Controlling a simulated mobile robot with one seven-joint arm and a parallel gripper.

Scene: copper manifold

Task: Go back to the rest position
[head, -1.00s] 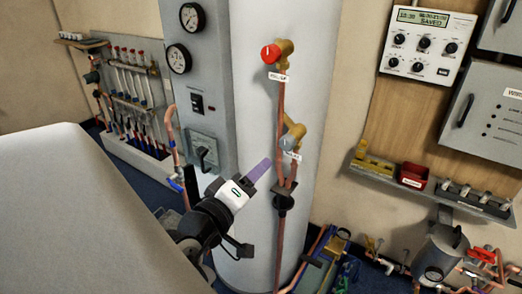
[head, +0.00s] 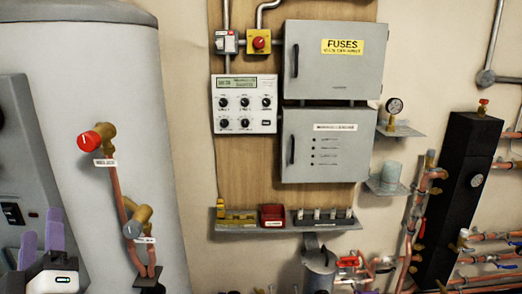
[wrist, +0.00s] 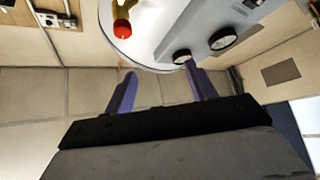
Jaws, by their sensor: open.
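My gripper (head: 41,238) shows at the lower left of the head view, with two purple fingers pointing up and a white body below them. In the wrist view its fingers (wrist: 160,92) stand wide apart with nothing between them. The gripper is open and empty. In the head view it is in front of the lower left side of the white tank (head: 90,60), below the red-knobbed valve (head: 98,138). The red knob also shows at the top of the wrist view (wrist: 122,28), beyond the fingers and apart from them.
A grey gauge panel (head: 22,150) stands at the left edge; its gauges show in the wrist view (wrist: 222,40). A wooden board carries a controller (head: 244,104), fuse box (head: 330,60) and shelf (head: 285,226). Copper pipes and a black column (head: 455,200) stand at the right.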

